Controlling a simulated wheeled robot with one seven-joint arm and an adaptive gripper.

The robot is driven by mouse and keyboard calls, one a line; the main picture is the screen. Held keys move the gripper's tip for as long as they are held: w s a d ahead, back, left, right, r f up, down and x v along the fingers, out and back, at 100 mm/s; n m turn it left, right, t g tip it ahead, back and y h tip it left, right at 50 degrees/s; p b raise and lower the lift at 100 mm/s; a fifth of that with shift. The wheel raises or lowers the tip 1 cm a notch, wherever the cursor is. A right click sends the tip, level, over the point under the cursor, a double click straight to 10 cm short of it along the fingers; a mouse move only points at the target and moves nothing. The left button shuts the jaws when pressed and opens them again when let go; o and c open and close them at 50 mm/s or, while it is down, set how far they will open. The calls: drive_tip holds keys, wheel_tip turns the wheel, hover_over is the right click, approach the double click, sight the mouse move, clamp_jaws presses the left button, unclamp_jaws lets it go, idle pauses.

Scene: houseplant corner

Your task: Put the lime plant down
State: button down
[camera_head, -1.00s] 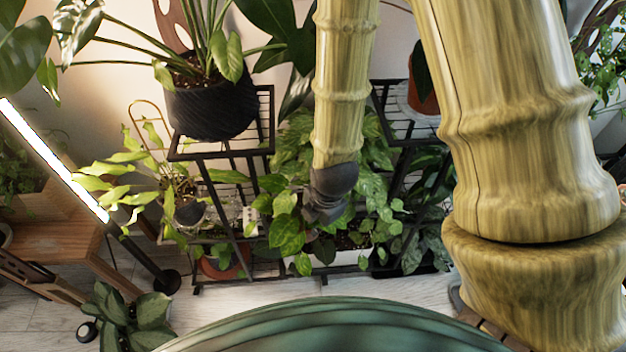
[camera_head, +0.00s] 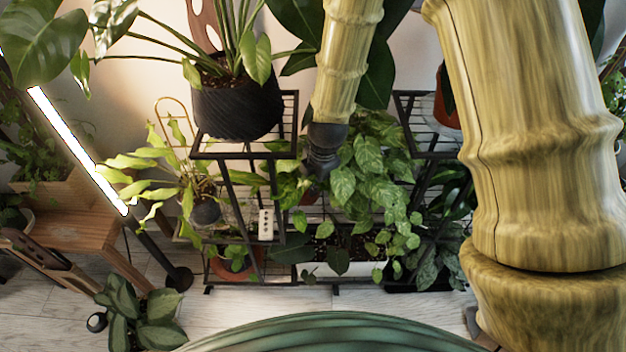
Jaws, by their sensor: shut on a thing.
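My gripper (camera_head: 316,178) is dark grey at the end of my arm, low in front of the plant stand. It is shut, and its fingertips are partly lost among leaves. A bright green leafy plant, which I take as the lime plant (camera_head: 343,186), spreads beside and to the right of the gripper.
A black metal stand (camera_head: 247,156) holds a black ribbed pot (camera_head: 236,108) on its upper left tier. A white trough (camera_head: 345,270) and a terracotta pot (camera_head: 236,264) are low down. A wooden bench (camera_head: 75,230) and lit tube (camera_head: 78,150) stand left. Pale floor lies in front.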

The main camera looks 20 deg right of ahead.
drive_tip(key=w, duration=0.2)
drive_tip(key=shift+w, duration=0.4)
drive_tip(key=shift+s+a+f, duration=0.1)
drive_tip(key=shift+f, duration=0.7)
drive_tip(key=c, duration=1.5)
unclamp_jaws()
drive_tip(key=shift+c, duration=0.2)
wheel_tip(320, 180, up, 12)
drive_tip(key=s+p, duration=0.1)
drive_tip(key=s, duration=0.1)
drive_tip(key=shift+d, duration=0.4)
